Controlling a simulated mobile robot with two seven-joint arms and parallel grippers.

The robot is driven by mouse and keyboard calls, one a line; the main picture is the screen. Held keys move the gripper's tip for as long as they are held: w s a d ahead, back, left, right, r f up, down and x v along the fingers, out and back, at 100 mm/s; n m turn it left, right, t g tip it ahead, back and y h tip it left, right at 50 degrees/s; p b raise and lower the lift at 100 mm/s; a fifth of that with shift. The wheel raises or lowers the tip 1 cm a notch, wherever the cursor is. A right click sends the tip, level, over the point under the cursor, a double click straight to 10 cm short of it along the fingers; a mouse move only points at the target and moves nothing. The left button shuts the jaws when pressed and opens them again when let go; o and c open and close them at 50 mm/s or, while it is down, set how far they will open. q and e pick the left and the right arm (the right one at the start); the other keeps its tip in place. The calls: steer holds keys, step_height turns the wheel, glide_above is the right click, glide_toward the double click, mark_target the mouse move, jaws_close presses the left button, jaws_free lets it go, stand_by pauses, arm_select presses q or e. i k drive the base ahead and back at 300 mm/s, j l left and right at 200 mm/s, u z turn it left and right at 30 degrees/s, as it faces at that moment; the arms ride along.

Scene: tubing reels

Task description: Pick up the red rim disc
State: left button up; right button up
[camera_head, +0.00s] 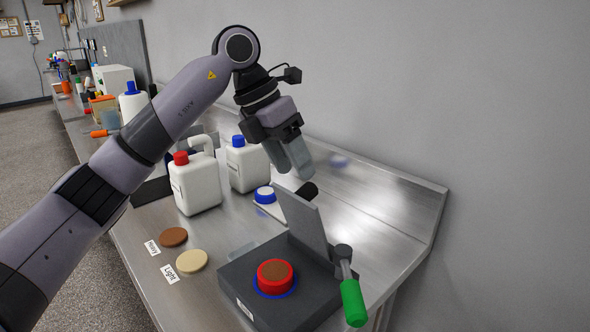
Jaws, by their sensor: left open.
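A red rim disc (262,277) sits on top of a dark grey press-like block (312,300) at the front of the steel bench. Its middle is brown, and a blue ring (275,295) shows around its base. My left gripper (295,172) is open and appears empty. It hangs with its fingers pointing down, above and behind the block, apart from the red rim disc. My right gripper is not in view.
A raised grey plate (302,218) and a green-handled lever (353,302) stand by the block. White jugs with a red cap (195,185) and a blue cap (247,165) stand behind. A brown disc (173,237) and a beige disc (192,261) lie at left. The bench's right end is clear.

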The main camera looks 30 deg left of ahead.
mark_target(274, 275)
steer(key=k, duration=1)
